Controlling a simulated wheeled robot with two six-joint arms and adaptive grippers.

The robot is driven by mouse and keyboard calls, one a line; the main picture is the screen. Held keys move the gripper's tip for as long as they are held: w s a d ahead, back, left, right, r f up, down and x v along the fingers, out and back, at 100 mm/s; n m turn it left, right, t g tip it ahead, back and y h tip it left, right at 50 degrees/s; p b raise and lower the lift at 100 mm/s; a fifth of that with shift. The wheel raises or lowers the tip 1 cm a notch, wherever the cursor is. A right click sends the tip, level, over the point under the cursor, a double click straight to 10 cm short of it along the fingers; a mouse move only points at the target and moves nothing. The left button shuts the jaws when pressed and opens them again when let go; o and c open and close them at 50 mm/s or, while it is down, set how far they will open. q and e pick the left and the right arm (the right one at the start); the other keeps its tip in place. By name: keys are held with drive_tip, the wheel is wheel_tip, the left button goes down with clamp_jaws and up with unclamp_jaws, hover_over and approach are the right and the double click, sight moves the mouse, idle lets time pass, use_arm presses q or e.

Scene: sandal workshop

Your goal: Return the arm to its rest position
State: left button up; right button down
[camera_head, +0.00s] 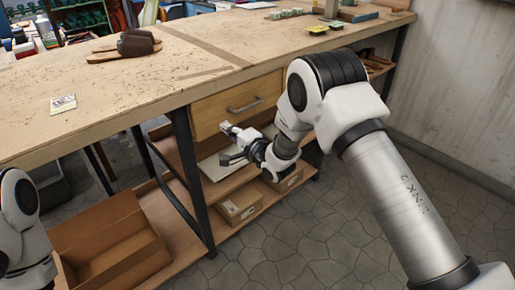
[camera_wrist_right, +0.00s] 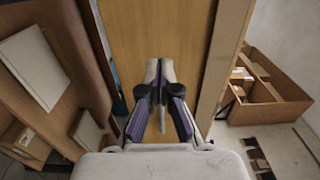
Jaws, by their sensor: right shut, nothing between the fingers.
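My right arm (camera_head: 390,190) reaches in from the right in the head view, bent at the elbow in front of the workbench. Its gripper (camera_head: 232,144) is low, just below and in front of the wooden drawer (camera_head: 238,106). In the right wrist view the gripper (camera_wrist_right: 159,74) is shut and empty, its fingers pointing at a wooden panel (camera_wrist_right: 155,30). I cannot tell whether the fingertips touch the panel. Part of my left arm (camera_head: 20,215) shows at the left edge of the head view; its gripper is not in view.
The workbench (camera_head: 100,110) spans the view, with a brown sandal-like item (camera_head: 135,43) and a small card (camera_head: 63,104) on top. Cardboard boxes (camera_head: 240,205) and a large open box (camera_head: 105,240) sit on the lower shelf. The stone floor at the right is clear.

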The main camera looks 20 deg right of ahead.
drive_tip(key=s+d+f+g+h+p, duration=0.1)
drive_tip(key=s+d+f+g+p, duration=0.25)
drive_tip(key=s, duration=0.55)
drive_tip(key=s+d+f+n+g+h+p, duration=0.1)
drive_tip(key=s+f+g+h+p, duration=0.1)
drive_tip(key=s+f+p, duration=0.35)
drive_tip(key=s+d+f+g+h+p, duration=0.1)
drive_tip(key=s+d+f+g+p, duration=0.3)
drive_tip(key=s, duration=0.7)
use_arm(q)
wheel_tip(320, 180, up, 12)
drive_tip(key=b, duration=0.1)
drive_tip(key=shift+w+f, duration=0.15)
drive_tip(key=shift+w, duration=0.3)
use_arm(e)
drive_tip(key=s+f+n+g+h, duration=0.1)
drive_tip(key=s+f+n+g, duration=0.1)
drive_tip(key=s+n, duration=0.4)
drive_tip(key=s+d+f+n+g+h, duration=0.1)
drive_tip(key=s+n+g, duration=0.4)
drive_tip(key=s, duration=1.1)
drive_tip(key=shift+d+f+n+h, duration=0.15)
drive_tip(key=shift+f+n+h, duration=0.15)
drive_tip(key=shift+f+n, duration=0.35)
use_arm(q)
drive_tip(key=shift+a, duration=0.1)
use_arm(e)
drive_tip(key=shift+f+g, duration=0.1)
drive_tip(key=shift+g, duration=0.15)
